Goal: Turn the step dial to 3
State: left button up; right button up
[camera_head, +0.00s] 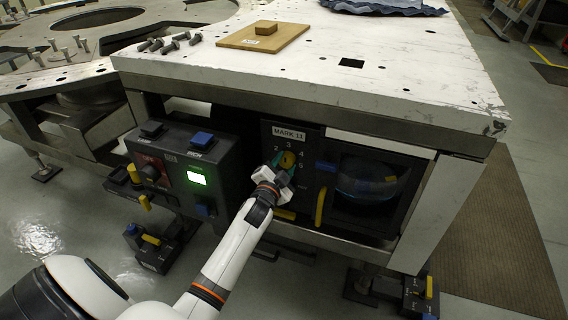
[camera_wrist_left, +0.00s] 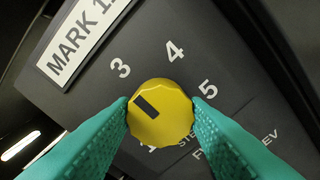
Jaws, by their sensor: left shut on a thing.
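The step dial (camera_head: 288,160) is a round yellow knob on the dark panel under the table top, below the MARK label (camera_head: 289,134). In the left wrist view the dial (camera_wrist_left: 170,119) has a dark pointer mark aimed up and left, between the hidden 2 position and the 3 (camera_wrist_left: 122,69), nearer the 3. The 4 and 5 show to its right; a 1 is partly hidden below. My left gripper (camera_head: 281,164) has its two green fingers on opposite sides of the knob, shut on it. My right gripper is not in view.
Left of the panel is a grey control box (camera_head: 200,158) with a lit green screen. Right of it are a yellow handle (camera_head: 320,207) and a dark window (camera_head: 368,185). The white table top (camera_head: 400,65) overhangs above.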

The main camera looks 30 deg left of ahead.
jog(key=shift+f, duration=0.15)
pick_arm(q)
jog(key=o, duration=1)
jog(key=shift+s+d, duration=0.1)
jog(key=shift+s, duration=0.25)
jog(key=p+v, duration=0.1)
jog(key=v, duration=1)
jog(key=shift+s+p, duration=0.15)
jog(key=shift+p, duration=0.2)
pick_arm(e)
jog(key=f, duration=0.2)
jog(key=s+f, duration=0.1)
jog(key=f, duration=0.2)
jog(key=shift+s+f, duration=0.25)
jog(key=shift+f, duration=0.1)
